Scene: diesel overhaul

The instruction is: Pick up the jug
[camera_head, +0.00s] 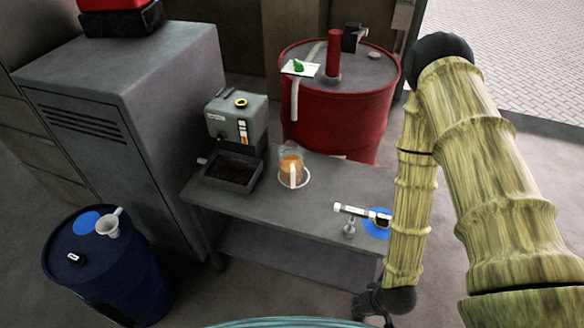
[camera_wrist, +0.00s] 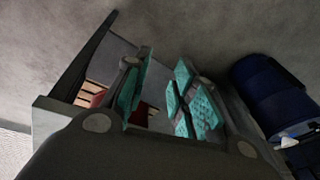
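The jug (camera_head: 291,170) is clear, holds orange liquid and stands upright on the grey bench, near the bench's back edge. Its white handle faces the camera. My gripper (camera_wrist: 165,100) has two teal-padded fingers, which are apart with nothing between them in the wrist view. In the head view my gripper is only partly seen, low in the picture at the bench's front right, well away from the jug. I cannot make out the jug in the wrist view.
The grey bench (camera_head: 255,207) also holds a grey machine with a dark tray (camera_head: 232,174) left of the jug, and a white tube-like tool (camera_head: 361,212) by a blue disc at the right. A red drum (camera_head: 338,110) stands behind; a blue drum (camera_head: 105,275) stands front left.

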